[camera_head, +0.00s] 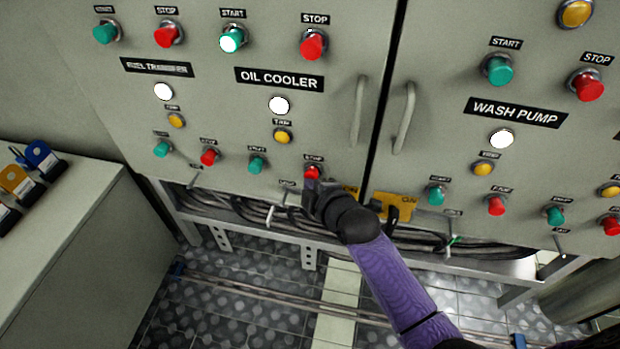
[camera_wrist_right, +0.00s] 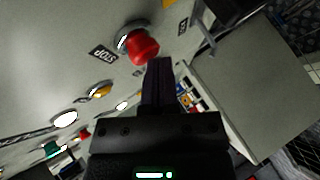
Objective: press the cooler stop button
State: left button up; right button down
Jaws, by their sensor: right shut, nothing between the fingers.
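The grey panel section labelled OIL COOLER (camera_head: 279,79) has a red stop button (camera_head: 312,172) at its lower right, under a small STOP label. My right gripper (camera_head: 316,188) is shut and empty, just below that button in the head view and overlapping its lower edge. In the right wrist view the red button (camera_wrist_right: 143,47) stands out from the panel next to its STOP label, close to the shut fingertips (camera_wrist_right: 158,64). I cannot tell whether they touch. Another red stop button (camera_head: 313,45) sits above the OIL COOLER label. My left gripper is not in view.
A green start button (camera_head: 257,164) is left of the lower stop button. A yellow button (camera_head: 283,136) and a lit white lamp (camera_head: 279,105) are above. A yellow plate (camera_head: 392,206) with a black handle is right of the gripper. Door handles (camera_head: 357,110) stick out nearby.

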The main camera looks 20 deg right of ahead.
pick_arm(q)
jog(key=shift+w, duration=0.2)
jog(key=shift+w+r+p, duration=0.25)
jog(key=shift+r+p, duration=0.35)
jog(key=shift+p, duration=0.1)
pick_arm(e)
jog(key=shift+s+a, duration=0.45)
jog(key=shift+s, duration=0.3)
pick_arm(q)
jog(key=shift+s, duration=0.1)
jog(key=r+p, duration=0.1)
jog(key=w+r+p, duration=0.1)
jog(key=p, duration=0.1)
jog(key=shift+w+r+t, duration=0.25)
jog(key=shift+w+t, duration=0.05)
pick_arm(e)
jog(key=s+a, duration=0.1)
jog(key=s, duration=0.1)
jog(key=s+a, duration=0.2)
jog(key=shift+s, duration=0.1)
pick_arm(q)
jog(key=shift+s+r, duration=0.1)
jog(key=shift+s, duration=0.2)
pick_arm(e)
jog(key=shift+d, duration=0.1)
